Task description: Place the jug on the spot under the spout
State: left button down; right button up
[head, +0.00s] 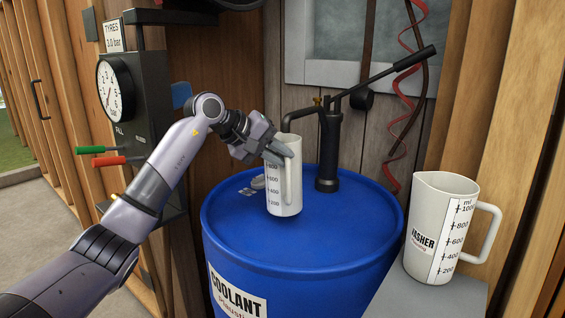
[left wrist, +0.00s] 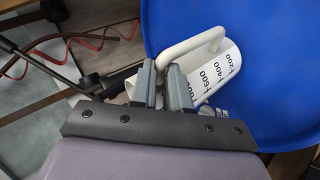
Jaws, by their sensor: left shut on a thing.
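A white jug (head: 284,190) with a printed scale is upright over the top of the blue coolant drum. My left gripper (head: 281,150) is shut on its handle near the top; the left wrist view shows the handle between the two fingers (left wrist: 161,68) and the jug's scale side (left wrist: 218,72). The jug's base meets the drum top in the picture; I cannot tell whether it touches. The pump's spout (head: 287,120) bends down just above the jug's mouth. No marked spot shows clearly under the jug. My right gripper is not in view.
The blue drum (head: 320,245) carries a dark hand pump (head: 328,150) with a long lever (head: 395,70). A larger washer jug (head: 440,220) stands on a grey stand (head: 400,300) at right. A tyre gauge box (head: 140,100) is on the left. The drum's front top is clear.

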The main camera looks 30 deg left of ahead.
pick_arm(q)
jog(key=f+b, duration=0.3)
jog(key=shift+w+d+f, duration=0.2)
jog(key=shift+w+f, duration=0.05)
jog(key=shift+w, duration=0.05)
jog(key=c, duration=1.1)
grip_release()
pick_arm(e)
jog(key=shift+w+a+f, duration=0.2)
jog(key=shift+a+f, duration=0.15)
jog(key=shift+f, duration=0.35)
